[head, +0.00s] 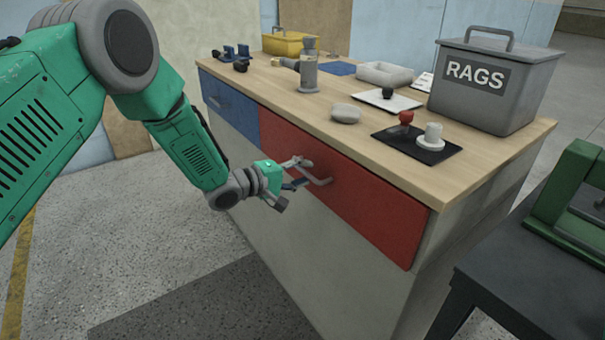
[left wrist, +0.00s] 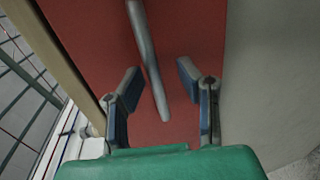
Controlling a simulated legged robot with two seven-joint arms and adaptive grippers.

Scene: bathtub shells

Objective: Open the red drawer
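The red drawer (head: 375,200) is in the front of a wood-topped cabinet, its face flush with the cabinet. Its grey bar handle (head: 321,183) sticks out from the drawer front. My left gripper (head: 298,174) is at the handle with its fingers apart. In the left wrist view, the red drawer front (left wrist: 90,35) fills the background. The handle (left wrist: 147,55) there runs between the two blue-padded fingers of the left gripper (left wrist: 159,73), with a visible gap on each side. I cannot tell how deep the handle sits between them. My right gripper is not in view.
A blue drawer (head: 229,104) is left of the red one. The worktop (head: 300,110) holds a grey RAGS bin (head: 490,85), a yellow box (head: 289,42) and several small parts. A dark table (head: 500,275) with a green machine (head: 575,195) stands at right. Floor before the cabinet is clear.

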